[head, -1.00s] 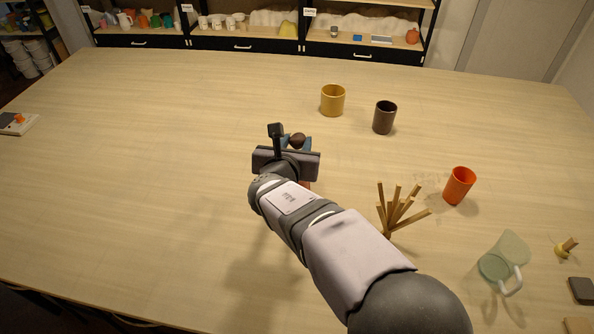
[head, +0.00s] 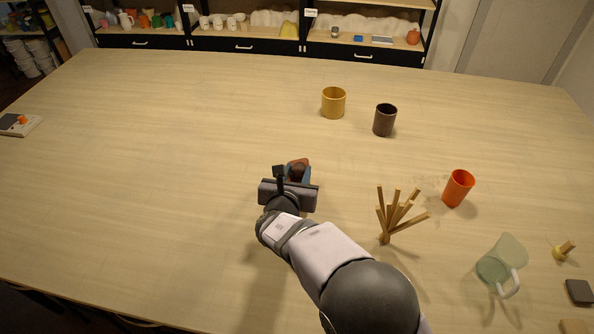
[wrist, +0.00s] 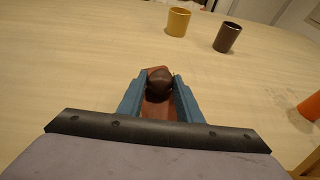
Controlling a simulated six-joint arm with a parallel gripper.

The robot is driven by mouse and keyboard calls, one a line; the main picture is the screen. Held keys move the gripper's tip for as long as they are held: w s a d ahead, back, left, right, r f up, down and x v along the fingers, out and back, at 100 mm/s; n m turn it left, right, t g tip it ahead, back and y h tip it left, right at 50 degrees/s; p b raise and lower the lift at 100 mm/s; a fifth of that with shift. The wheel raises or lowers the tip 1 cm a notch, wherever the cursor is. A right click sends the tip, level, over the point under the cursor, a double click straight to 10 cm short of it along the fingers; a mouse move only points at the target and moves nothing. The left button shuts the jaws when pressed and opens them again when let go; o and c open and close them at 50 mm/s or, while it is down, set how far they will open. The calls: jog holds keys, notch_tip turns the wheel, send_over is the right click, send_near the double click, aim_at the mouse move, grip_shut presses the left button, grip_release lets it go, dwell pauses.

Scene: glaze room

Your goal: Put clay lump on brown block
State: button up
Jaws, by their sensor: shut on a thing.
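The clay lump (head: 297,173) is dark brown and rounded. My gripper (wrist: 160,84) is shut on it, with a blue finger on each side; the lump also shows in the wrist view (wrist: 160,77). The brown block (head: 303,162) is reddish brown and lies on the table under the lump and fingers, partly hidden by them. In the wrist view the block (wrist: 154,109) shows between the fingers, below and behind the lump. I cannot tell whether the lump touches the block.
A yellow cup (head: 333,104) and a dark brown cup (head: 384,121) stand farther back. To the right are a bundle of wooden sticks (head: 394,218), an orange cup (head: 458,189), a pale green glass jug (head: 497,268) and a dark block (head: 579,291). The table's left side is mostly clear.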

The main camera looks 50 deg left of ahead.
jog(key=shift+f, duration=0.1)
jog(key=o, duration=1)
jog(key=shift+o, duration=0.2)
jog(key=shift+r, duration=0.2)
jog(key=shift+s+d+r+b, duration=0.15)
jog(key=shift+s+d+b, duration=0.2)
jog(key=shift+s+d, duration=0.1)
jog(key=b+v, duration=0.3)
jog(key=v, duration=0.7)
jog(key=shift+s+d+r, duration=0.15)
jog(key=shift+s+d, duration=0.1)
